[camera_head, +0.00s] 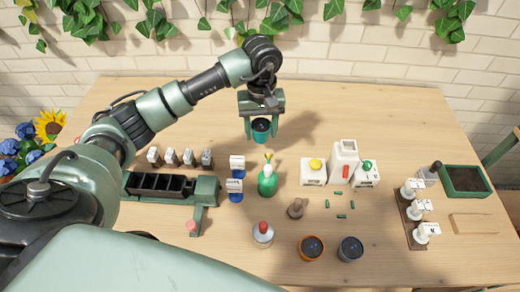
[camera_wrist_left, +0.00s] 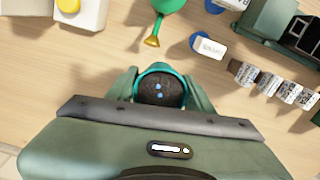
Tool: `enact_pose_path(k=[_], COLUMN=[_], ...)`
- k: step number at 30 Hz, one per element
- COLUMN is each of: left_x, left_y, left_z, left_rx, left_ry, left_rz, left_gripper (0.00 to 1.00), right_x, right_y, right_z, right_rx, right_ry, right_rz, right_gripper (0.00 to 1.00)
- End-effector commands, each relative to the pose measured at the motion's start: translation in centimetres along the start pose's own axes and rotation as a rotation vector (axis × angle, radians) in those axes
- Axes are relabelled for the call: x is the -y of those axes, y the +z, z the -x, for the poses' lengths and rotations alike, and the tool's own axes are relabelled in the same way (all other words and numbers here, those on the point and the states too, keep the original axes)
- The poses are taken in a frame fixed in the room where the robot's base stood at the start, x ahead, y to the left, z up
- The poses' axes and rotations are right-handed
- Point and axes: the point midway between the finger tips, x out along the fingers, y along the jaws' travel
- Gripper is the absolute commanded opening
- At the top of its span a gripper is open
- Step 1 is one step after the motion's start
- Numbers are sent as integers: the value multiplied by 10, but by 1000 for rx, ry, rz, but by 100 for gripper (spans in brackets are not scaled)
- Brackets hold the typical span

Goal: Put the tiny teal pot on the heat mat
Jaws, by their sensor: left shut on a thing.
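My left gripper (camera_head: 261,128) is shut on the tiny teal pot (camera_head: 261,132) and holds it upright above the back middle of the table. In the left wrist view the teal pot (camera_wrist_left: 160,72) sits between the two fingers, with a dark fill and a few small blue and white specks inside. I cannot pick out the heat mat with certainty in either view. My right gripper is not in view.
A green watering bottle (camera_head: 267,181) stands in front of the held pot. White containers (camera_head: 343,161) stand right of it. A green seed-tray stand (camera_head: 207,190) and labelled blocks are left. Orange (camera_head: 311,247) and grey (camera_head: 350,249) pots are in front; a green-rimmed tray (camera_head: 488,191) is far right.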

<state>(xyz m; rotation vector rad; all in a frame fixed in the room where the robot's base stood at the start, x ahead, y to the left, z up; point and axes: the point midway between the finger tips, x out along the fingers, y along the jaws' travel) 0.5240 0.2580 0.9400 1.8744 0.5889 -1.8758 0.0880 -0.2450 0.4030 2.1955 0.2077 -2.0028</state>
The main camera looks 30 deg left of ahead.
Motion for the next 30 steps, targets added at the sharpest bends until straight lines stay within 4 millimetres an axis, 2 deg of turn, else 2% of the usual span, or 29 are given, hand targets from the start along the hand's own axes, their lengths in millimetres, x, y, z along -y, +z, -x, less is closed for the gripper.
enact_pose_path(k=[3, 6, 14, 21, 30], left_x=[0, 0, 0, 0, 0], left_y=[2, 1, 0, 1, 0], left_z=[-29, -47, -68, -101, -105], left_rx=[5, 3, 2, 3, -1], left_ry=[-2, 0, 0, 0, 1], left_rz=[1, 0, 0, 1, -1], left_gripper=[8, 8, 8, 8, 8], right_x=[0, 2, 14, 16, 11], right_y=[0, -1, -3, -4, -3], right_z=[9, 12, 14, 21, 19], right_rx=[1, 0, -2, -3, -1], right_ry=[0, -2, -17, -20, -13], right_rz=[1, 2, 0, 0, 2], right_gripper=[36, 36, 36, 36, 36])
